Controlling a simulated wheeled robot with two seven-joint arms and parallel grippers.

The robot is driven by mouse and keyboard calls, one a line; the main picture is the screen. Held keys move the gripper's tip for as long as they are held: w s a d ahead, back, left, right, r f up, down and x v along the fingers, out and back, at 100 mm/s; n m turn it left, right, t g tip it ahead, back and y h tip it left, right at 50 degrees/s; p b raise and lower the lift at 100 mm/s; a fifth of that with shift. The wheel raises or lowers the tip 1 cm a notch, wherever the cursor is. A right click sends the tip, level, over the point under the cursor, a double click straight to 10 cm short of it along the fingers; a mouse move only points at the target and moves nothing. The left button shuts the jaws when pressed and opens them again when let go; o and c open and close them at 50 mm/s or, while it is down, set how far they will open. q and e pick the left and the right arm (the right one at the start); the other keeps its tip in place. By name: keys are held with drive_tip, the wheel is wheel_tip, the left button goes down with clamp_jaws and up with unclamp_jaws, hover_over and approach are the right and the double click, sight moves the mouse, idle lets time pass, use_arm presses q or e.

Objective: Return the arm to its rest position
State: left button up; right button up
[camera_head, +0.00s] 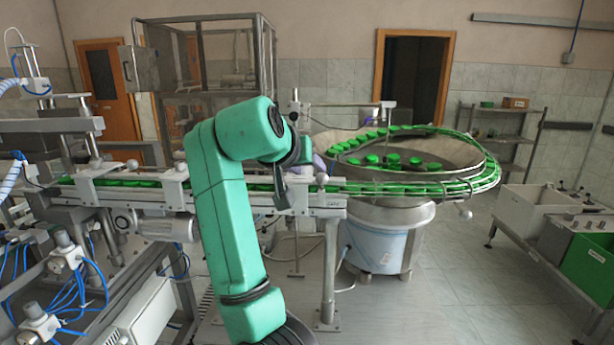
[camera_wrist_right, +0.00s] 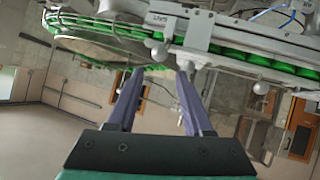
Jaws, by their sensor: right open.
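My right arm (camera_head: 225,190) is teal and rises from the bottom middle of the head view, bent at the top. My right gripper (camera_head: 281,188) hangs down at the end of it, in front of the conveyor, partly hidden by its own wrist. In the right wrist view the two fingers of the gripper (camera_wrist_right: 160,75) are spread apart with nothing between them. The conveyor rail (camera_wrist_right: 225,53) and the feeder bowl (camera_wrist_right: 95,45) appear tilted beyond the fingertips. I cannot tell how close the fingers are to the rail. My left gripper is not in view.
The conveyor (camera_head: 320,200) with green caps runs left from the round feeder bowl (camera_head: 462,155). A blue-white drum (camera_head: 385,245) stands beneath the bowl. Grey bins (camera_head: 535,210) and a green bin (camera_head: 590,255) are at the right. The floor (camera_head: 460,285) before the bins is clear.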

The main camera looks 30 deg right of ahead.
drive_tip(key=shift+d, duration=0.1)
idle(0.3)
